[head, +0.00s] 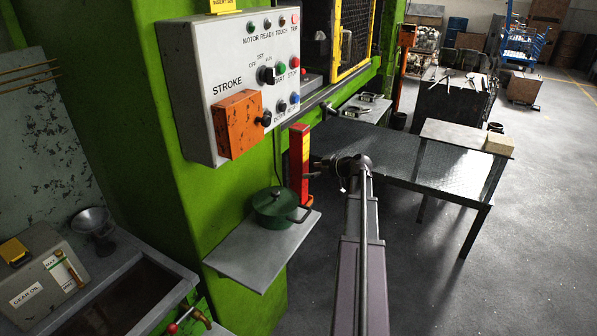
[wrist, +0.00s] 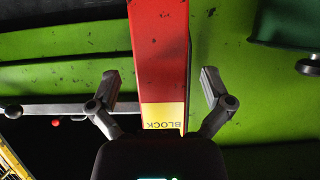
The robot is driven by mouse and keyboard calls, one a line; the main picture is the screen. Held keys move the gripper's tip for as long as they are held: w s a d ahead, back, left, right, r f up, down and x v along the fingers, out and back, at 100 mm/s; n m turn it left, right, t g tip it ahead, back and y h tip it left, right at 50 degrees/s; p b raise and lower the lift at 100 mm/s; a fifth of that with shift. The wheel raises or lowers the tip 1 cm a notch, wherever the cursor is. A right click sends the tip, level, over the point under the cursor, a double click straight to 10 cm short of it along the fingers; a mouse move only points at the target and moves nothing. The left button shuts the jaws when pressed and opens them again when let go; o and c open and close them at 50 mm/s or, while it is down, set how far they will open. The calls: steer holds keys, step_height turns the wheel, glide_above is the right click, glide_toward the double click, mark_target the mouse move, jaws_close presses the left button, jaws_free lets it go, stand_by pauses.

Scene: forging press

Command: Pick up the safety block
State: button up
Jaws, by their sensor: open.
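The safety block (head: 299,168) is a tall red bar with yellow on it, standing upright beside the green press column, behind the small shelf. In the wrist view the block (wrist: 160,50) runs down the middle, with a yellow label reading BLOCK; my gripper body hides its lower end in the picture. My gripper (wrist: 160,88) is open, with one finger on each side of the block's outline and a visible gap at each side. In the head view my gripper (head: 322,164) is just right of the block, partly hidden by my arm. I cannot tell how deep the block sits between the fingers.
A green lidded pot (head: 275,207) sits on the grey shelf (head: 245,262), close left of the block. The control box (head: 200,100) juts out above. A dark metal table (head: 400,165) stands behind my gripper. The floor at right is open.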

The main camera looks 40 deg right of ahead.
mark_target(306, 172)
steer(key=shift+f+b+x, duration=0.15)
steer(key=shift+b+x, duration=0.4)
steer(key=shift+x, duration=0.6)
steer(key=shift+f+b+x, duration=0.15)
steer(key=shift+b+x, duration=0.4)
steer(key=shift+x, duration=0.6)
steer(key=shift+w+a, duration=0.1)
steer(key=shift+w, duration=0.05)
steer(key=shift+a, duration=0.1)
steer(key=c, duration=1.2)
